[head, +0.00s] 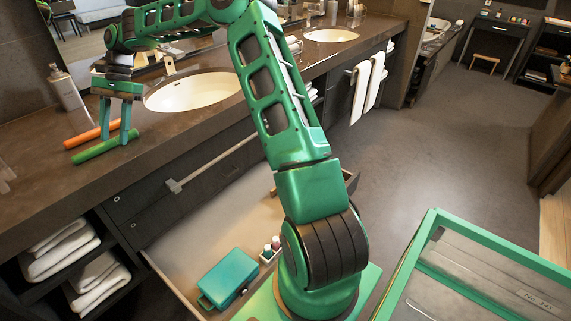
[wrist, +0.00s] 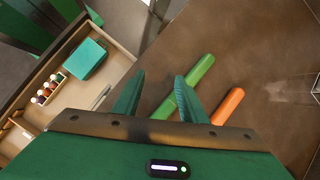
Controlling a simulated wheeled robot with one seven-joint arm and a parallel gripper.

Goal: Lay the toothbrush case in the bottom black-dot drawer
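Two slim tubes lie on the brown counter: a green one (head: 92,153) nearer the front edge and an orange one (head: 88,136) behind it. They look like toothbrush cases; no label tells which is meant. Both also show in the wrist view, green (wrist: 201,72) and orange (wrist: 229,105). My gripper (head: 114,141) is open and points down at the green tube, with nothing clearly held. In the wrist view my gripper (wrist: 157,88) has its fingers apart, the right one overlapping the green tube. An open drawer (head: 190,243) sits below the counter; no black dot is legible.
The open drawer holds a teal box (head: 229,279) and a small tray with little bottles (head: 270,249). A sink (head: 190,92) and a pump bottle (head: 66,90) are beside my gripper. Folded towels (head: 62,251) fill shelves at left. A green-framed case (head: 470,265) stands at right.

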